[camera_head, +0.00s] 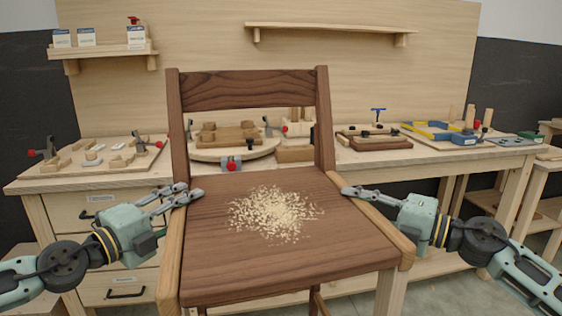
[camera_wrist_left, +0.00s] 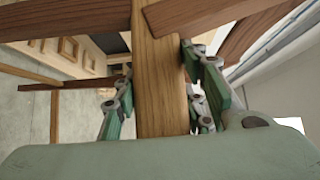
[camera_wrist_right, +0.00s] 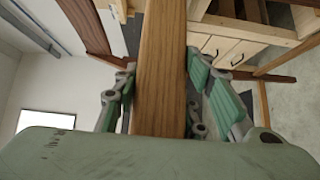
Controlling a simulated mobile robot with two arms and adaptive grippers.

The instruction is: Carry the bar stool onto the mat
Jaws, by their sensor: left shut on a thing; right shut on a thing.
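The bar stool (camera_head: 300,262) stands upright in front of me in the head view, with a dark brown seat, a dark slatted back and lighter wooden side rails. My left gripper (camera_head: 186,196) is shut on its left side rail, which runs between the fingers in the left wrist view (camera_wrist_left: 158,70). My right gripper (camera_head: 352,192) is shut on the right side rail, also between the fingers in the right wrist view (camera_wrist_right: 162,60). The stool's feet are out of the head view. I see no mat in any view.
A pile of pale shavings (camera_head: 272,214) lies on the seat. Behind the stool is a workbench (camera_head: 90,182) with drawers, clamps and wooden parts on top. Shelves (camera_head: 330,28) hang on the back panel. A side table (camera_head: 545,170) stands at the right. Grey floor shows at the lower right.

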